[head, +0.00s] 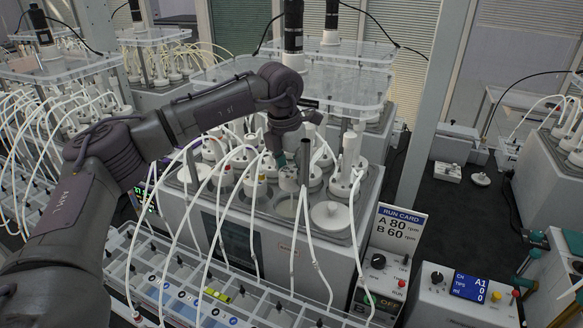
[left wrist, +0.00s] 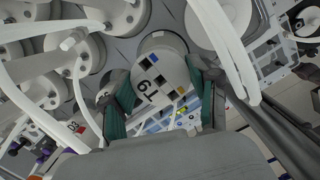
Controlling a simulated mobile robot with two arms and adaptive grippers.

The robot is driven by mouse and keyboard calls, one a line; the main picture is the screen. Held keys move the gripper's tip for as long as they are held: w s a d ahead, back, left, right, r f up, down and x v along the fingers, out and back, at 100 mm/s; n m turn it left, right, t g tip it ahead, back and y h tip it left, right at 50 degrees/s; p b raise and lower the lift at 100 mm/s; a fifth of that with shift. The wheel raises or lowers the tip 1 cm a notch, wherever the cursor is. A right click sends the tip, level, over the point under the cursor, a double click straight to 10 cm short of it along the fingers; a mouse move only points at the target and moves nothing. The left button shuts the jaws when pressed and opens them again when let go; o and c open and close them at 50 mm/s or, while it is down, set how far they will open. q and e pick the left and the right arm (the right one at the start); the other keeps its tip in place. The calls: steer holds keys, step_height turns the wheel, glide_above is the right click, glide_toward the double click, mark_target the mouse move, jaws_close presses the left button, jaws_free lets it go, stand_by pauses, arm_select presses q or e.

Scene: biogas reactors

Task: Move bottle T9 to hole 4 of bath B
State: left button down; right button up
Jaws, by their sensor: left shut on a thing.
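Bottle T9 shows its white lid, marked T9 with small coloured squares, in the left wrist view (left wrist: 150,82). My left gripper (left wrist: 160,108) has its teal finger pads on either side of it and is shut on it. In the head view the gripper (head: 292,162) is over the near bath (head: 268,208), and the arm partly hides the bottle (head: 288,183). A round open hole (left wrist: 163,41) shows just beyond the lid in the left wrist view. My right gripper is not in view.
White-lidded bottles with tubes crowd the bath around the gripper. A flat white disc (head: 330,214) lies on the bath's right front. A clear plate (head: 310,85) with a black motor stands above.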

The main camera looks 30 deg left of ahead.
mark_target(291, 187)
arm_select(q)
steer(key=shift+f+b, duration=1.2)
steer(key=shift+f, duration=0.65)
steer(key=shift+f+b, duration=0.3)
steer(key=shift+f, duration=0.1)
steer(key=shift+c, duration=1.1)
jaws_free()
steer(key=shift+s+f, duration=0.1)
steer(key=shift+f, duration=0.05)
step_height(291, 187, up, 10)
